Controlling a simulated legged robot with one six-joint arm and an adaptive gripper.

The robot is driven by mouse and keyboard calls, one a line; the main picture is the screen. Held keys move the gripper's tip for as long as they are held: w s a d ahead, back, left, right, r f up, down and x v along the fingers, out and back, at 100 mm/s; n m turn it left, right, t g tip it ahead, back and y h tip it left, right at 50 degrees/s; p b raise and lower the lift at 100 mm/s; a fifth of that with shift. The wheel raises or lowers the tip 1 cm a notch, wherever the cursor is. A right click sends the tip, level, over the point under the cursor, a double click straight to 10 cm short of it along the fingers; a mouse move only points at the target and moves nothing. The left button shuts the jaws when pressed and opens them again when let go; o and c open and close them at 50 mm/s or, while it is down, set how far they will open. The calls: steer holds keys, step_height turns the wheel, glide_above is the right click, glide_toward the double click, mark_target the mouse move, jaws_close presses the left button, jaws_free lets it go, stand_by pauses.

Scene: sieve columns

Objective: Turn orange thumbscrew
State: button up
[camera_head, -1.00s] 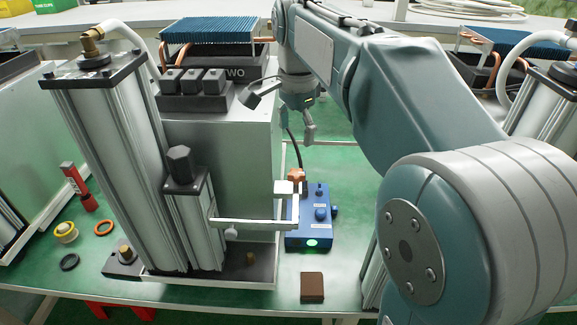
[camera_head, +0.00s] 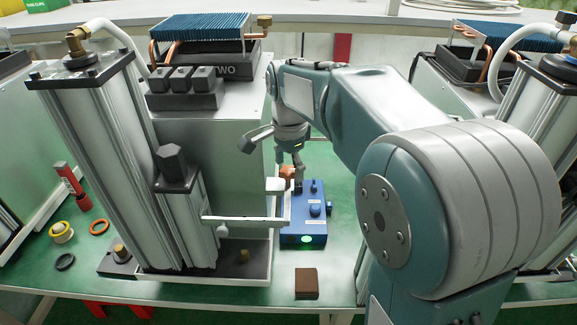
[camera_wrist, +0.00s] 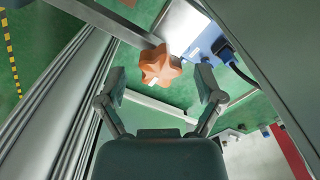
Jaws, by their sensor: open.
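The orange thumbscrew (camera_wrist: 160,67) is a lobed knob, seen below and ahead of my gripper in the wrist view. It lies roughly between the lines of my two fingers, just beyond their tips. My gripper (camera_wrist: 160,80) is open, with nothing between its fingers. In the head view the thumbscrew (camera_head: 286,172) is a small orange patch behind the white bracket arm, partly hidden. My gripper (camera_head: 298,165) hangs pointing down right beside it. Whether a finger touches the thumbscrew cannot be told.
A blue box (camera_head: 305,222) with knobs and a lit green button stands by the white bracket arm (camera_head: 245,221). The tall grey column (camera_head: 110,170) and metal cabinet (camera_head: 220,140) stand close on the left. A brown block (camera_head: 306,283) lies in front. Rings lie at the left.

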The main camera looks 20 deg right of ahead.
steer(key=shift+a, duration=0.25)
steer(key=c, duration=1.1)
steer(key=shift+c, duration=0.2)
